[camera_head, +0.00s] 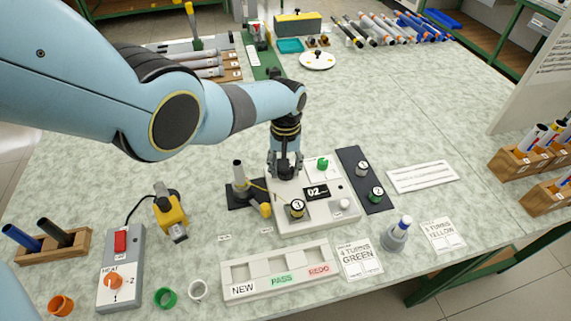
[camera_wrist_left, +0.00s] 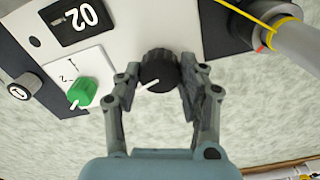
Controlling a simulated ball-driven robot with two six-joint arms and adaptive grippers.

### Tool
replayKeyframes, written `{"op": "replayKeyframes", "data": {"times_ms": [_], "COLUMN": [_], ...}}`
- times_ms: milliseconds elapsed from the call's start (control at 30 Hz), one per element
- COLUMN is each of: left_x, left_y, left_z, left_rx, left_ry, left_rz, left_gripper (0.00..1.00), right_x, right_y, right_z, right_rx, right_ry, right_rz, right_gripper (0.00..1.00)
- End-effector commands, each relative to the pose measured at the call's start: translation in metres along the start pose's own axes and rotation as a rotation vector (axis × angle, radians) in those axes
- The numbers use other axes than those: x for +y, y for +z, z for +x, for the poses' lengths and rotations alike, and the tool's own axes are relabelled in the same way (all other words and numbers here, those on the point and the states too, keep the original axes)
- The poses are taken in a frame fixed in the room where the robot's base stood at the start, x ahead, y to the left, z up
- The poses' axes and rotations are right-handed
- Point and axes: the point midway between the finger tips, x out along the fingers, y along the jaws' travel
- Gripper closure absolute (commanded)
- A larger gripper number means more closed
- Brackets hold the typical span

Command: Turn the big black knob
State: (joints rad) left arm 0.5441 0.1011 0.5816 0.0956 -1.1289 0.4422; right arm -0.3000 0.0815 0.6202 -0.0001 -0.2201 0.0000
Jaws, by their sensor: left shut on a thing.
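The big black knob (camera_wrist_left: 158,68) shows in the left wrist view, at the edge of the white control panel (camera_wrist_left: 128,22), with a white pointer line slanting down-left. My left gripper (camera_wrist_left: 159,78) has one finger on each side of the knob and is shut on it. In the head view, my left gripper (camera_head: 285,165) reaches down over the back left of the control panel (camera_head: 290,223) and hides the knob. The panel's display (camera_head: 317,192) reads 02. My right gripper is in neither view.
A green knob (camera_head: 323,163) sits beside the gripper on the panel. A post with a yellow wire (camera_head: 239,175) stands close left. A dark strip with numbered knobs (camera_head: 358,160) lies right.

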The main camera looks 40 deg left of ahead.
Motion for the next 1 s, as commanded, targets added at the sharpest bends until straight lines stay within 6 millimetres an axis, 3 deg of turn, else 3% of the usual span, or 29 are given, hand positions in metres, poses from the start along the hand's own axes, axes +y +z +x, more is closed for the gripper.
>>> {"op": "replayKeyframes", "data": {"times_ms": [600, 1000], "left_x": [0.0008, 0.0008], "left_y": [-0.0006, -0.0003], "left_z": [-0.0007, -0.0003], "left_rx": [0.001, 0.0], "left_ry": [0.001, 0.0], "left_rz": [-0.543, -0.722], "left_gripper": [0.92, 0.92], "right_x": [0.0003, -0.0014], "right_y": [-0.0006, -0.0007], "right_z": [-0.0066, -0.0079], "right_rx": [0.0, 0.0], "right_ry": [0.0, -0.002], "right_rz": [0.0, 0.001], "right_gripper": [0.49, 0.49]}}
